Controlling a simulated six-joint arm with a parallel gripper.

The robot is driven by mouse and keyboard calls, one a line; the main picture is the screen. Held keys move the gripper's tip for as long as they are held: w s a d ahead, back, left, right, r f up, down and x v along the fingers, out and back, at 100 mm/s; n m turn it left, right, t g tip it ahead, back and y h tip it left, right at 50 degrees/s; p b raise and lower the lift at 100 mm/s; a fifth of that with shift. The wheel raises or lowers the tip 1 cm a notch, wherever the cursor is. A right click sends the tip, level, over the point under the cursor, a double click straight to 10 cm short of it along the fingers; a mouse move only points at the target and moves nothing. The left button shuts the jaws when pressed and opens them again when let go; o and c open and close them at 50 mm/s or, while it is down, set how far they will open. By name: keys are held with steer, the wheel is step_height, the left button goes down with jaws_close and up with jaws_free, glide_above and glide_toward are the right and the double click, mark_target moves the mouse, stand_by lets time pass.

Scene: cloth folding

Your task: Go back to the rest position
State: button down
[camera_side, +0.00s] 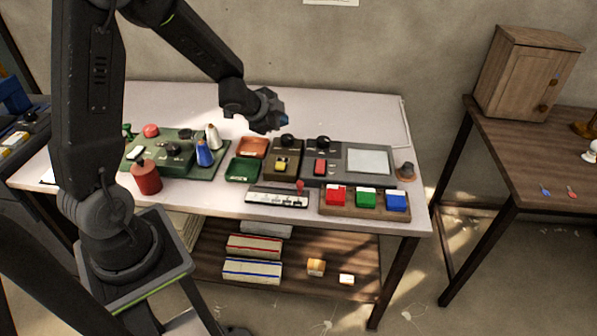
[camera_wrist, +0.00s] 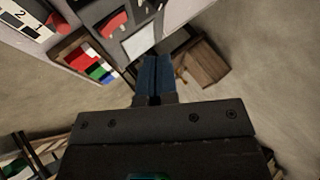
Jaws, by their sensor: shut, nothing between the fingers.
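My gripper (camera_side: 281,118) is above the back middle of the white table (camera_side: 300,95) in the side view, clear of the things on it. In the wrist view my gripper's two blue fingers (camera_wrist: 157,62) lie side by side, shut with nothing between them. I see no cloth that I can make out in either view.
The table holds a green board (camera_side: 215,165), a dark red cylinder (camera_side: 146,177), a console with a pale screen (camera_side: 368,161), and red, green and blue blocks (camera_side: 366,198). A wooden cabinet (camera_side: 528,75) stands on a side table at right. Space above the table is free.

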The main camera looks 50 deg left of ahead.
step_height(320, 180, up, 7)
steer(key=s+d+n+y, duration=0.2)
steer(key=s+d+n, duration=0.1)
steer(key=s+d+r+n+g+h, duration=0.1)
steer(key=s+d+r+n+g, duration=0.1)
steer(key=s+d+r, duration=0.2)
steer(key=s+d+r+n+g+h, duration=0.1)
steer(key=s+d+r+n+h, duration=0.1)
steer(key=s+d, duration=0.7)
steer(key=s+r+n, duration=0.1)
steer(key=s+r, duration=0.1)
steer(key=s, duration=0.4)
steer(key=shift+s+d+n+g, duration=0.3)
steer(key=shift+s+d+g, duration=0.05)
steer(key=shift+s+g, duration=0.05)
